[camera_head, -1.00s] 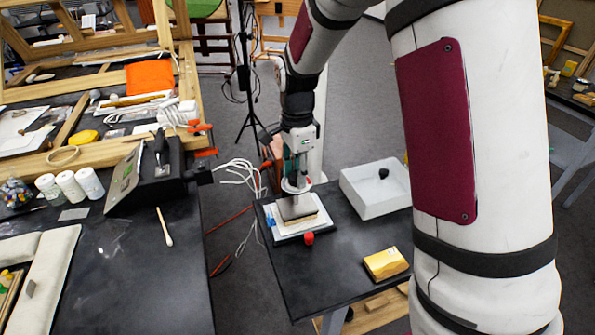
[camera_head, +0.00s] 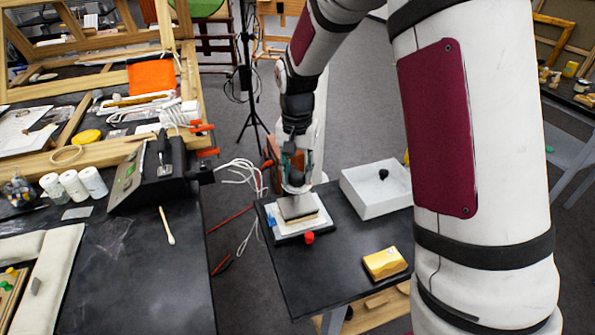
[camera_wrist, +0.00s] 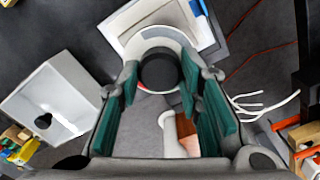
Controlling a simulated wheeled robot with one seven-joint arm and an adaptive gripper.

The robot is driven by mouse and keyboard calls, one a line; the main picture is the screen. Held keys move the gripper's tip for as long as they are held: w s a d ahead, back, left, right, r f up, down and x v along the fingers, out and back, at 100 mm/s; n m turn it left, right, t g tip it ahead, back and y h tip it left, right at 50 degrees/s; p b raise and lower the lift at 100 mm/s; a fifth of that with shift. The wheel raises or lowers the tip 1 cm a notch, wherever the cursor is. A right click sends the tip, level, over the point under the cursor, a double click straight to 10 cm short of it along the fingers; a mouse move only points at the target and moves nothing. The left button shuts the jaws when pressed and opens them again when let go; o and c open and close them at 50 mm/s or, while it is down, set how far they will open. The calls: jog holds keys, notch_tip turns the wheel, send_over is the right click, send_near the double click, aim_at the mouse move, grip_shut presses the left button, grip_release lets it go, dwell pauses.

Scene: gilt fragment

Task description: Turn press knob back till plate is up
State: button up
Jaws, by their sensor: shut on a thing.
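The small press (camera_head: 283,237) stands on the dark side table, with a grey plate (camera_head: 298,208) lying over a pale sheet. Whether a gap shows under the plate is too small to tell. A white ring at the press top shows in the wrist view, with the round black press knob (camera_wrist: 160,73) in it. My gripper (camera_wrist: 160,76) has its green-padded fingers on both sides of the knob, closed on it.
A white open tray (camera_head: 368,205) with a black knob-like piece stands right of the press. A yellow block (camera_head: 385,263) lies in front, and a red piece (camera_head: 309,238) sits at the press's front edge. A cluttered workbench (camera_head: 150,290) is at left.

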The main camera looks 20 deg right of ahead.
jog(key=n, duration=0.6)
jog(key=shift+p, duration=0.3)
jog(key=n+p, duration=0.1)
jog(key=n, duration=0.5)
jog(key=shift+a+n, duration=0.1)
jog(key=shift+n, duration=0.2)
jog(key=n+p, duration=0.1)
jog(key=n, duration=0.5)
jog(key=shift+s+n, duration=0.1)
jog(key=shift+n, duration=0.2)
jog(key=n+p, duration=0.1)
jog(key=n, duration=0.2)
jog(key=shift+a, duration=0.1)
jog(key=shift+n+p, duration=0.5)
jog(key=shift+n, duration=1.4)
jog(key=o, duration=1.2)
jog(key=shift+c, duration=0.2)
